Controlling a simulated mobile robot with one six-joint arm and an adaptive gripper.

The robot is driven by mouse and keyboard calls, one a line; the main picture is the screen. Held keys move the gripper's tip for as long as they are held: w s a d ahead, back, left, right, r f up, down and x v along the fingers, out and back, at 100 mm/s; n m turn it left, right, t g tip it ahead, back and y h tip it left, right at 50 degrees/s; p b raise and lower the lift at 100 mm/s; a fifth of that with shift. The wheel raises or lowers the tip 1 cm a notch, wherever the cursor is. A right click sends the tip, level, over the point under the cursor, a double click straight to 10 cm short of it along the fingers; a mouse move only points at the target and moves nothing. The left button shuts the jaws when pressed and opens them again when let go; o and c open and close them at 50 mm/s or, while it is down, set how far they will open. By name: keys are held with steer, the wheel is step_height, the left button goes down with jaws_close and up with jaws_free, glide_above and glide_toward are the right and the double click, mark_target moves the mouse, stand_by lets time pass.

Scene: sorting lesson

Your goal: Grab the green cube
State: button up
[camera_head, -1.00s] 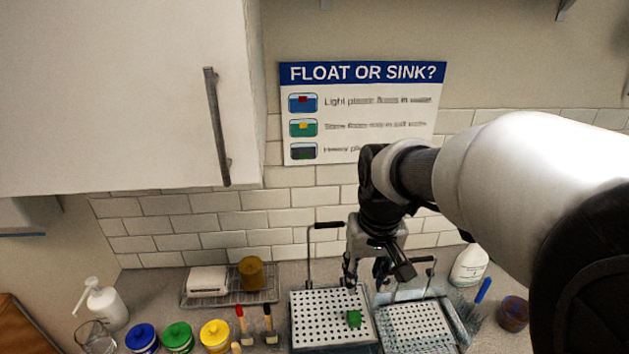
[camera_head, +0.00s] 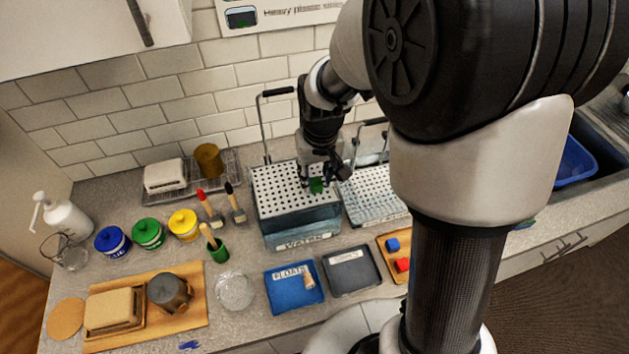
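The small green cube (camera_head: 316,186) is at the right part of the perforated tray (camera_head: 275,199) of the tank labelled WATER. My gripper (camera_head: 318,180) points down right at the cube, with its fingers close around or just behind it. The view is too small and dark there to tell whether the fingers touch or grip the cube, or whether it rests on the tray.
A second perforated tray (camera_head: 372,197) stands close on the right. A black handle (camera_head: 277,92) rises behind the first tray. In front lie a blue FLOAT tray (camera_head: 293,288), a dark tray (camera_head: 351,271) and a wooden tray with blue and red cubes (camera_head: 391,268).

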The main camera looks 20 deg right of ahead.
steer(key=shift+w+f, duration=0.2)
steer(key=shift+f, duration=1)
steer(key=c, duration=0.7)
steer(key=shift+r, duration=0.2)
